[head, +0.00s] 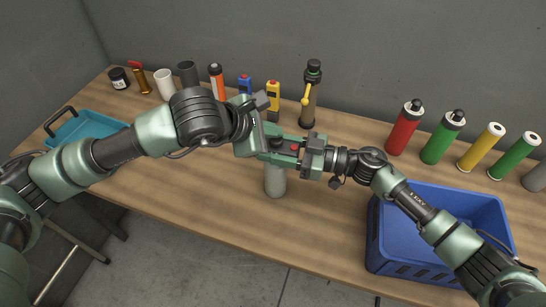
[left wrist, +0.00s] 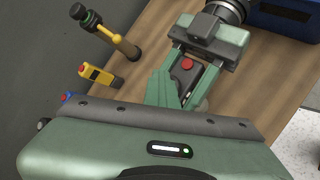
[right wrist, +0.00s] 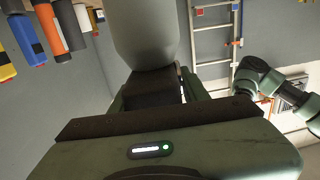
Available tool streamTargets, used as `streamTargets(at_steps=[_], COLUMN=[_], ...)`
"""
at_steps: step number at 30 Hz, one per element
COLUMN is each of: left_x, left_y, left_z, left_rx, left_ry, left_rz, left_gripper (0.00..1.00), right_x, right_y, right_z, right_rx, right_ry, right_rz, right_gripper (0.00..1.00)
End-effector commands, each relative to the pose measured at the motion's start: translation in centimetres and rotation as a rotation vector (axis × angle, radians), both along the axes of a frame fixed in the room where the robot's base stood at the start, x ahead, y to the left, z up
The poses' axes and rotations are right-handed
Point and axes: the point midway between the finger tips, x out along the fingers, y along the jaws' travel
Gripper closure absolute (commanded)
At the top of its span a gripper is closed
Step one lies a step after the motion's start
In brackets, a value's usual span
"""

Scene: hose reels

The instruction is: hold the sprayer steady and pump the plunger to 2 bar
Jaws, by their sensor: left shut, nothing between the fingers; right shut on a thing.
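The sprayer has a pale grey cylindrical body (head: 275,182), which shows below my grippers at the table's middle. Its dark top with a red part (left wrist: 187,64) shows between my right gripper's fingers. My right gripper (head: 287,150) is shut on the sprayer near its top. In the right wrist view the grey body (right wrist: 143,30) rises from between the fingers. My left gripper (head: 268,132) is shut and empty, right at the sprayer's top beside my right gripper. I cannot tell whether it touches the plunger. The plunger and any pressure reading are hidden.
A dark bottle with a yellow handle (head: 307,95) and a yellow device (head: 273,96) stand behind the grippers. Red (head: 404,127) and green (head: 443,138) cylinders stand back right. A blue crate (head: 440,200) is front right, a teal tray (head: 88,126) left. The front-left table is clear.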

Motion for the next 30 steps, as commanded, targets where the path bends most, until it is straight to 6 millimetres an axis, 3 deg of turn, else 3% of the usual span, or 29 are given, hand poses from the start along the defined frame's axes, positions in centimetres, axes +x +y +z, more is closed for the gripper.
streamTargets(at_steps=[1, 17, 30], left_x=[-0.3, -0.3, -0.4], left_y=[0.4, 0.4, 0.5], left_z=[-1.2, -1.2, -2.5], left_rx=[0.018, 0.018, 0.018], left_ry=[0.024, 0.024, 0.026], left_rz=[0.005, 0.005, 0.006], left_gripper=[1.0, 1.0, 1.0], right_x=[-0.2, -0.2, -0.3], right_y=[0.2, 0.2, 0.2], right_z=[0.2, 0.2, 0.3], right_rx=[0.008, 0.008, 0.009], right_ry=[0.002, 0.002, 0.0], right_rz=[0.008, 0.008, 0.01], right_gripper=[1.0, 1.0, 1.0])
